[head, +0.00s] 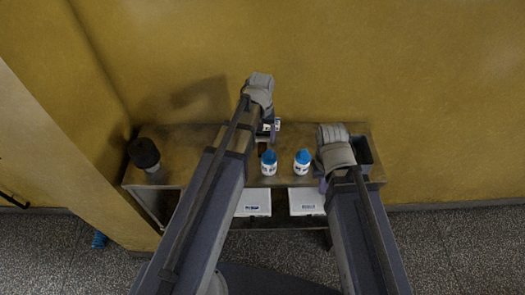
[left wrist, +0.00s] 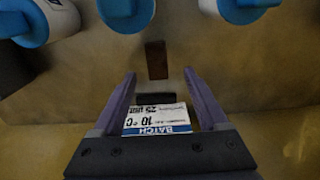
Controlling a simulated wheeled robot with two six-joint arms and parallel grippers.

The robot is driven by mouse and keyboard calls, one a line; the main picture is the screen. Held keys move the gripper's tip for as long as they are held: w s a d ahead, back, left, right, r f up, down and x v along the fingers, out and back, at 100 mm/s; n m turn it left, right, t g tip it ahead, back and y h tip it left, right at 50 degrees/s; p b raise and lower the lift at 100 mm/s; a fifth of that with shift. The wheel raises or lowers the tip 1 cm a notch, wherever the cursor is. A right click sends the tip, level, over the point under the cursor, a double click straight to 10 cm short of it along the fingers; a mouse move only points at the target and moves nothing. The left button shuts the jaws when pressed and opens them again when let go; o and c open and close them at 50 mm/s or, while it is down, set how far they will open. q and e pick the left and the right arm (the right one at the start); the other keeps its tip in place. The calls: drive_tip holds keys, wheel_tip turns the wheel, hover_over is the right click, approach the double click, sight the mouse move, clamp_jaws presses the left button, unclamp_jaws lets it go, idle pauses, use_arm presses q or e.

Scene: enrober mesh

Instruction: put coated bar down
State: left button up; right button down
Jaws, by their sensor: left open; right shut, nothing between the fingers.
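A small dark brown bar (left wrist: 157,60), seemingly the coated bar, lies on the worktop in the left wrist view, just past the line of my left fingertips. A second dark block (left wrist: 155,99) shows between the fingers, against a white card (left wrist: 155,118) with a blue "BATCH" strip. My left gripper (left wrist: 159,73) is open, with a clear gap on each side of the bar. In the head view it (head: 265,138) is over the middle of the bench, partly hidden by its wrist. My right gripper (head: 322,182) is shut and empty at the bench's right, mostly hidden by its wrist.
Two blue-capped white bottles (head: 268,163) (head: 302,162) stand on the wooden bench (head: 185,150) between my arms. A dark bin (head: 363,153) is at the right end and a black cylinder (head: 144,153) at the left. White boxes (head: 254,203) sit on the lower shelf. A yellow wall is behind.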

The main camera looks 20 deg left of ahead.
sight(263, 148)
use_arm(q)
drive_tip(key=f+b, duration=0.5)
drive_tip(key=shift+d+f, duration=0.1)
drive_tip(key=shift+d, duration=0.1)
drive_tip(key=c, duration=1.1)
drive_tip(key=shift+r, duration=0.2)
wheel_tip(263, 148, up, 9)
drive_tip(key=p, duration=0.9)
drive_tip(key=shift+r+p, duration=0.2)
drive_tip(key=shift+p, duration=0.2)
